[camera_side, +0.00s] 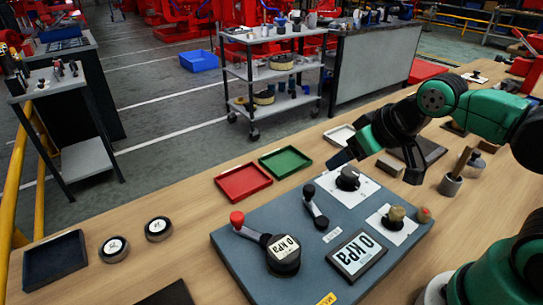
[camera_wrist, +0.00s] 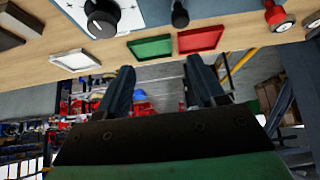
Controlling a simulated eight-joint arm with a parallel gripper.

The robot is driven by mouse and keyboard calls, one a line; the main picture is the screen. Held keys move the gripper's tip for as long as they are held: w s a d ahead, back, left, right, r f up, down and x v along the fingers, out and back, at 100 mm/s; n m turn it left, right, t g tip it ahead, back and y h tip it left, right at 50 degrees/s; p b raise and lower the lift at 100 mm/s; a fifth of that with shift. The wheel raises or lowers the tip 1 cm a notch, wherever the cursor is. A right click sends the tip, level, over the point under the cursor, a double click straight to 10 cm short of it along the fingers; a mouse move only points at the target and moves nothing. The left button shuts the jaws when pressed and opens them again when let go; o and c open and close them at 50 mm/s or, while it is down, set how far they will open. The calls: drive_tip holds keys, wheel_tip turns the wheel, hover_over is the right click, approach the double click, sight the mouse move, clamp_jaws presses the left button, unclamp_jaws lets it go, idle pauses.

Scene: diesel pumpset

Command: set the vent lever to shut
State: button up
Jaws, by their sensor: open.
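A blue-grey panel (camera_side: 228,240) lies on the wooden bench. It carries a red-knobbed lever (camera_side: 250,231) at its left and a shorter black-knobbed lever (camera_side: 315,207) near its back middle. I cannot tell from the markings which one is the vent lever. Both also show at the top of the wrist view, the red knob (camera_wrist: 275,15) right of the black knob (camera_wrist: 180,15). My gripper (camera_side: 340,158) is above the bench behind the panel's back edge, apart from both levers. In the wrist view its two fingers (camera_wrist: 160,66) stand apart with nothing between them.
The panel also has a black rotary knob (camera_side: 348,178), a brass knob (camera_side: 396,214) and a display (camera_side: 357,253) reading 0 kPa. A red tray (camera_side: 243,182) and a green tray (camera_side: 285,161) lie behind it. Two round pieces (camera_side: 158,229) sit on clear bench at left.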

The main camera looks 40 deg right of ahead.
drive_tip(key=n+g, duration=0.6)
hover_over(309, 188)
drive_tip(key=shift+s+d+f, duration=0.15)
drive_tip(key=shift+f, duration=0.25)
drive_tip(key=shift+s+d+f, duration=0.1)
drive_tip(key=shift+f, duration=0.25)
drive_tip(key=shift+w+a+f+n+g, duration=0.25)
drive_tip(key=shift+f+n+g, duration=0.1)
drive_tip(key=shift+n+g, duration=0.2)
drive_tip(key=shift+f, duration=2.85)
clamp_jaws()
